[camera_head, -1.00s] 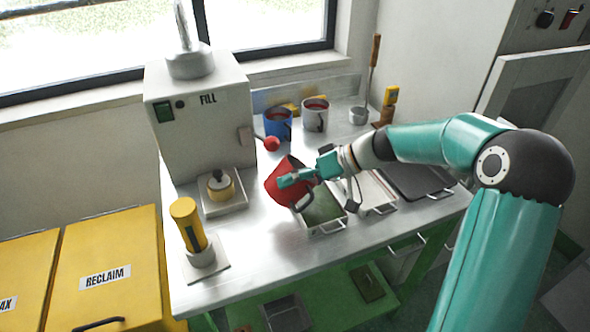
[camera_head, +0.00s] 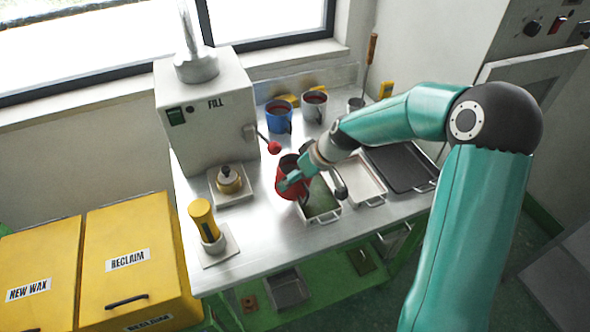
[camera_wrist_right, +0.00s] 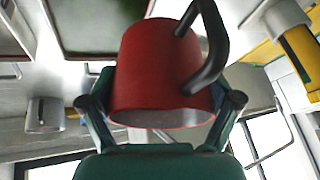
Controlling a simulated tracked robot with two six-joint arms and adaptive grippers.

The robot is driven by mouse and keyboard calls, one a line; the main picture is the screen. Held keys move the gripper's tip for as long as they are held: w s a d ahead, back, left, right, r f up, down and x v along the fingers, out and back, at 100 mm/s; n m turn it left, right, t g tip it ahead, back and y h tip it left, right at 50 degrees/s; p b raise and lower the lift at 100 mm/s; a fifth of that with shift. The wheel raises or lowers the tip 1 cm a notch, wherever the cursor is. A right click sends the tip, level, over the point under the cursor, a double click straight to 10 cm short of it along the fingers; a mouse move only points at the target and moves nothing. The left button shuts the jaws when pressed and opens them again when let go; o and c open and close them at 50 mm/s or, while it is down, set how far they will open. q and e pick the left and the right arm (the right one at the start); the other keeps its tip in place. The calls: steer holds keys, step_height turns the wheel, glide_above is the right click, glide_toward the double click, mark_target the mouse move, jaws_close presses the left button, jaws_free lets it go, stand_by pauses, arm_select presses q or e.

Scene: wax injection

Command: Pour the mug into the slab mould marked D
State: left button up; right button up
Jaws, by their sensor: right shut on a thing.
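My right gripper (camera_head: 293,179) is shut on the red mug (camera_head: 281,187) and holds it at the left end of the row of moulds. In the right wrist view the red mug (camera_wrist_right: 150,70) sits between both fingers, with its dark handle to the right. The mug looks close to upright in the head view, with dark contents at its mouth. A green-bottomed mould (camera_head: 322,204) lies just right of the mug, partly hidden by the gripper. A pale mould (camera_head: 362,181) and a dark mould (camera_head: 398,166) lie further right. I cannot read a letter D. My left gripper is not in view.
The fill machine (camera_head: 207,125) with a red-knobbed lever stands left of the mug. A yellow-handled tool (camera_head: 204,220) stands front left. The bench front (camera_head: 265,245) is clear.

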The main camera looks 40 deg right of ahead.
steer(key=shift+d+r+h+p, duration=0.1)
steer(key=shift+r+h+p, duration=0.55)
steer(key=shift+p, duration=1.35)
steer(key=shift+f+b, duration=0.25)
steer(key=shift+b, duration=0.1)
steer(key=shift+d+r+g+h, duration=0.15)
steer(key=shift+g+h, duration=0.15)
steer(key=shift+h, duration=0.15)
